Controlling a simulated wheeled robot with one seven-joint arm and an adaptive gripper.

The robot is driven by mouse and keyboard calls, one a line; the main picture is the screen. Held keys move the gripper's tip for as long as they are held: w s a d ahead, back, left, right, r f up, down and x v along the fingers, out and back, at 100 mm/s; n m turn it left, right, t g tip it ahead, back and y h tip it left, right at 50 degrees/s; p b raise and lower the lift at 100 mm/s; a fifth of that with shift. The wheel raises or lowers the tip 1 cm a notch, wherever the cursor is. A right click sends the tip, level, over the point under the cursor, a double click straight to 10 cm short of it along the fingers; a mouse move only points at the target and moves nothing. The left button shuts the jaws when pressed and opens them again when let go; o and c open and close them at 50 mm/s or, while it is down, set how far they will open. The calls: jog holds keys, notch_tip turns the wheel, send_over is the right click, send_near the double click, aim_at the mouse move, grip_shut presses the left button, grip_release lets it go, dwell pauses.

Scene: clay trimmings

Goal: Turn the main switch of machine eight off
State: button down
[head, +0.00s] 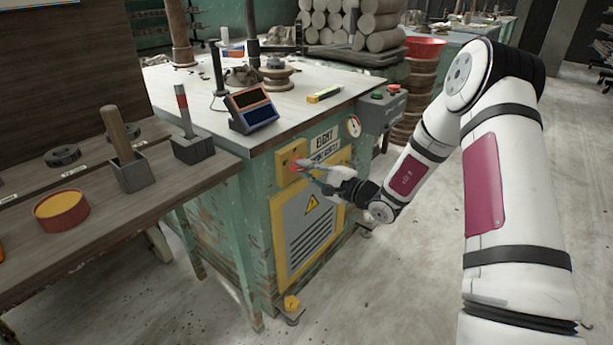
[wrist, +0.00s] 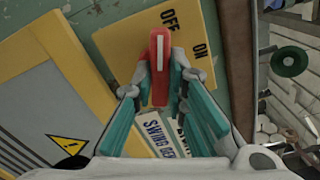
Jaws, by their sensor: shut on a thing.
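The main switch has a red handle (wrist: 159,68) with a white line, on a yellow plate (wrist: 122,42) lettered OFF and ON. My gripper (wrist: 160,78) is shut on the handle, one finger on each side. In the wrist view the white line is upright and its upper end lies just below OFF; ON is to the right. In the head view my gripper (head: 302,166) reaches the plate (head: 284,160) on the front of the green machine (head: 257,215), below a white label that seems to read EIGHT (head: 324,139). The fingers partly hide the handle there.
A yellow panel with a warning sign (head: 312,205) lies below the switch. A grey box with red and green buttons (head: 383,105) and a gauge (head: 354,126) are to the right. A wooden bench (head: 110,215) stands at the left. The floor at the right is open.

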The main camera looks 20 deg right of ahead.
jog(key=shift+f+n+b, duration=0.2)
jog(key=shift+n+b, duration=1.8)
jog(key=shift+b, duration=0.3)
jog(key=c, duration=1.6)
grip_release()
jog(key=shift+r, duration=0.1)
jog(key=v, duration=1.2)
